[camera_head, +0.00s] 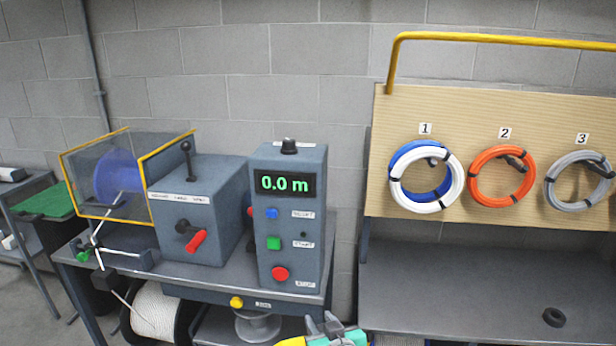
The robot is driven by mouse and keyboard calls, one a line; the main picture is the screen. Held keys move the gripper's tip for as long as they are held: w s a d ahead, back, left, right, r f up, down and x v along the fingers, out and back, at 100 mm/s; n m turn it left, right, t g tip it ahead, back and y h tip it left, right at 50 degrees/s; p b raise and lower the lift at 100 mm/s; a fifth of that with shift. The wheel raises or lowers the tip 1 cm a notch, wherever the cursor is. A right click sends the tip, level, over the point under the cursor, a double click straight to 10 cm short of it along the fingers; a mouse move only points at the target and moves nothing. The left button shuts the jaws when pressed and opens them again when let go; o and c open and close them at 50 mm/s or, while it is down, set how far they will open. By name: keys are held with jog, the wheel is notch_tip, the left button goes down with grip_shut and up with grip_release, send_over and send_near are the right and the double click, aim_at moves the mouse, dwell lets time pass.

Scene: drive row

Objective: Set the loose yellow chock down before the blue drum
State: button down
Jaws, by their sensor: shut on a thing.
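My gripper (325,326) shows only in part at the bottom edge, right of centre. It is shut on a yellow thing (292,341), which looks like the yellow chock; most of it is cut off by the frame edge. A blue round drum (118,178) shows at the left, inside a clear guard with yellow edges on the bench. It is far to the left of my gripper and higher in the picture.
A grey bench (235,278) carries a lever box (195,215) and a control box (290,225) reading 0.0 m. A white rope spool (160,312) is below. A coil board (490,105) and a grey table (450,295) with a black ring (554,317) stand right.

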jog(key=w+d+r+m+h, duration=0.1)
jog(key=d+r, duration=0.1)
jog(key=d, duration=0.4)
jog(key=w+d+r+m+h, duration=0.1)
jog(key=d+r+m+h, duration=0.1)
jog(key=d, duration=0.5)
jog(key=shift+r+t+h, duration=0.3)
jog(key=shift+r+t, duration=0.05)
jog(key=shift+t, duration=0.05)
jog(key=shift+a, duration=0.1)
